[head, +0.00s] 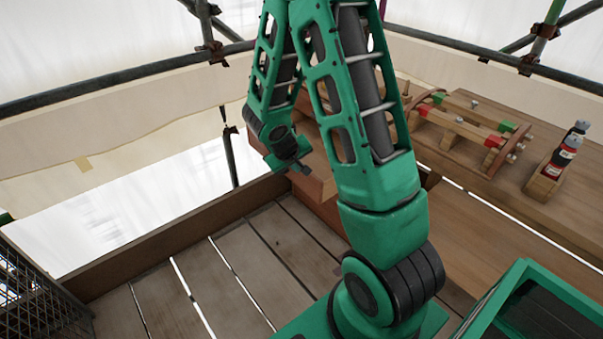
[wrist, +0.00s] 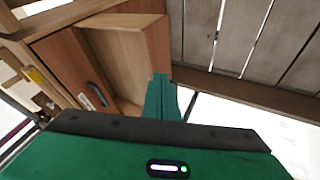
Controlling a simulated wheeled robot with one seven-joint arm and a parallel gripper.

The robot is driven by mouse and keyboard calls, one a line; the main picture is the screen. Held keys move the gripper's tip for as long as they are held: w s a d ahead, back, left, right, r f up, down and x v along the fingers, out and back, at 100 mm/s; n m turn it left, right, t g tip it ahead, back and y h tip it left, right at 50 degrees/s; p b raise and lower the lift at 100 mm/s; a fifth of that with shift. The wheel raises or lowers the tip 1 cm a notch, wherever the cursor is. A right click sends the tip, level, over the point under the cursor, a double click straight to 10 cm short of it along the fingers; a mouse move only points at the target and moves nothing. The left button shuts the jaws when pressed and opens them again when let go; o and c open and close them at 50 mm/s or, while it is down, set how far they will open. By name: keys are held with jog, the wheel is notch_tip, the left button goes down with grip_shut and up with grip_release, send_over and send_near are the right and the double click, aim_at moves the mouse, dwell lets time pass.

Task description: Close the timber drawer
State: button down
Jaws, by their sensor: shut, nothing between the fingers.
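The timber drawer (head: 318,183) sticks out of the wooden bench in the head view, partly hidden behind my arm. In the wrist view the drawer (wrist: 157,45) stands open, with its pale inside showing. My gripper (head: 303,169) is shut and empty, at the drawer's outer end. In the wrist view the green fingers of my gripper (wrist: 161,78) are close against the edge of the drawer's end panel. I cannot tell whether they touch it.
A closed brown front with a dark handle (wrist: 97,94) is beside the open drawer. The bench top (head: 470,190) carries a wooden frame with red and green blocks (head: 465,125) and a small bottle rack (head: 548,178). The plank floor (head: 220,270) is clear, edged by a low board (head: 170,235).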

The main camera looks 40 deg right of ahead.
jog(key=w+d+r+x, duration=0.1)
jog(key=x, duration=1.3)
jog(key=shift+n+t, duration=0.3)
jog(key=shift+n, duration=0.1)
jog(key=shift+w+d+r, duration=0.1)
jog(key=shift+w+r, duration=0.05)
jog(key=shift+r, duration=0.05)
